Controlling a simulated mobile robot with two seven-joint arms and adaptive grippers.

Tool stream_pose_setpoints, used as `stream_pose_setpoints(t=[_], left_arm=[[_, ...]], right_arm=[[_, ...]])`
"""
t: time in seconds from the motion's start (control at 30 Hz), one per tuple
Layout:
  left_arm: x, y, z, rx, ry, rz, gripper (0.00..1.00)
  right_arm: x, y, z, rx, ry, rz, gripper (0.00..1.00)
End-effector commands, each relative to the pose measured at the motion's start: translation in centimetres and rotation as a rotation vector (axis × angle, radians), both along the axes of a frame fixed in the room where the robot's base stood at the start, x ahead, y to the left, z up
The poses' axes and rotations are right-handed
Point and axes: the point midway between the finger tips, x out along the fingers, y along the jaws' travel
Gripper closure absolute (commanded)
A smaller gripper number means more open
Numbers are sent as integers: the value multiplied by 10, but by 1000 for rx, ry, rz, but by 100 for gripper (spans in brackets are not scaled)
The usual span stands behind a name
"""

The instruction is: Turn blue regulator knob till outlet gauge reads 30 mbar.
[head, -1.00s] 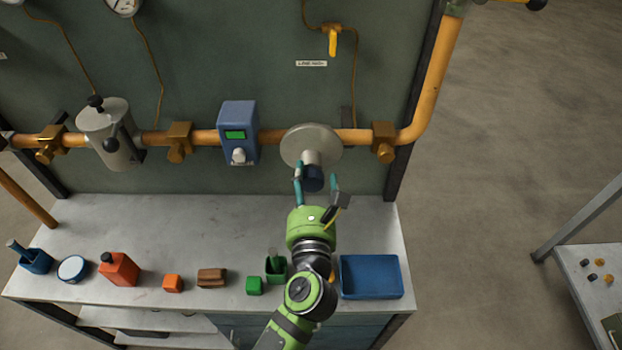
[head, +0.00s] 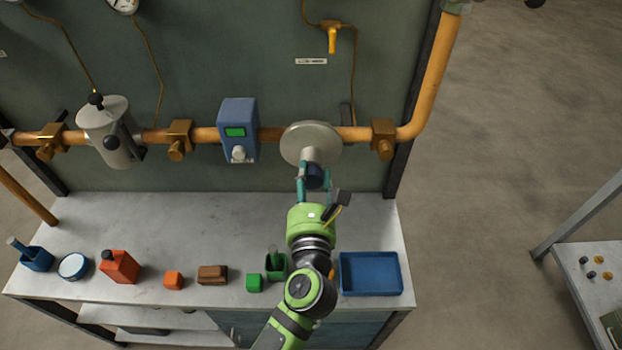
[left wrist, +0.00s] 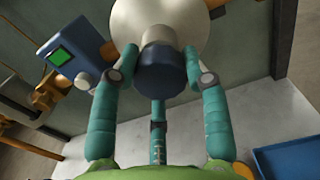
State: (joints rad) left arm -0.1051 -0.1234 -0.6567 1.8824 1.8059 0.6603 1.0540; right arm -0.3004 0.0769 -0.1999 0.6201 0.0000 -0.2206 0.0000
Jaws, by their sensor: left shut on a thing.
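The blue regulator knob (head: 314,176) points out from the grey round regulator body (head: 311,143) on the yellow pipe. In the left wrist view the dark blue knob (left wrist: 161,74) sits between the teal fingers, below its grey stem. My left gripper (head: 315,173) is shut on the knob, a finger on each side; it also shows in the left wrist view (left wrist: 160,70). A dial gauge (head: 123,4) is cut off at the top edge, and I cannot read it. No outlet gauge is identifiable. My right gripper is not in view.
A blue meter (head: 238,130) with a green display hangs on the pipe left of the regulator. A yellow-handled valve (head: 332,38) is above. The bench (head: 180,225) below holds small coloured items and a blue tray (head: 371,273). A side table (head: 590,280) stands at right.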

Motion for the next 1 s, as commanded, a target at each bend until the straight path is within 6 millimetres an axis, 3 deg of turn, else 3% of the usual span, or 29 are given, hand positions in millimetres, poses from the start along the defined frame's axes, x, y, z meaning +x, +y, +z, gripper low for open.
stream_pose_setpoints(t=[0.27,0.6,1.0], left_arm=[[0,0,-2,61,8,0,87],[-1,1,-2,279,10,1,87],[-1,1,-5,487,11,1,87]], right_arm=[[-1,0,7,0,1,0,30],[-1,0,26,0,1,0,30],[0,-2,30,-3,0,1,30]])
